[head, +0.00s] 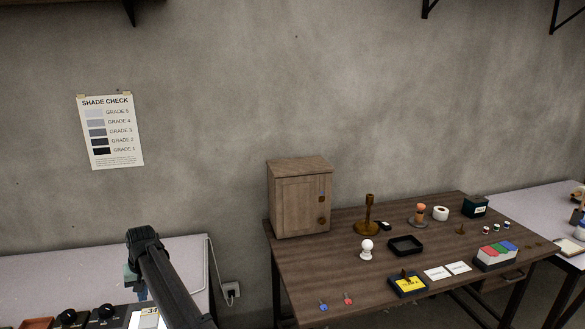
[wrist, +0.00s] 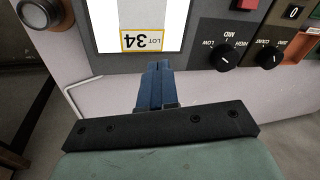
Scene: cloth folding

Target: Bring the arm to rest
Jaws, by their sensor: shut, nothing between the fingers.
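My gripper (wrist: 157,66) is shut and empty, its blue fingers pressed together at the middle of the wrist view. The fingers point at a white sheet with a yellow-edged label "LOT 34" (wrist: 142,40), upside down in that view. I cannot tell how far the tips are from the sheet. In the head view my dark arm reaches up from the bottom edge at the lower left. The gripper is mostly hidden behind it, over the pale left table (head: 40,275). The label also shows in the head view (head: 150,311), at the bottom edge. No cloth is recognisable.
A panel with dark knobs (wrist: 225,57) lies beside the sheet. A brown table (head: 330,270) at the right bears a wooden cabinet (head: 300,205), a brass candlestick (head: 369,222), a black tray (head: 406,252) and other small things. A shade chart (head: 111,135) hangs on the wall.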

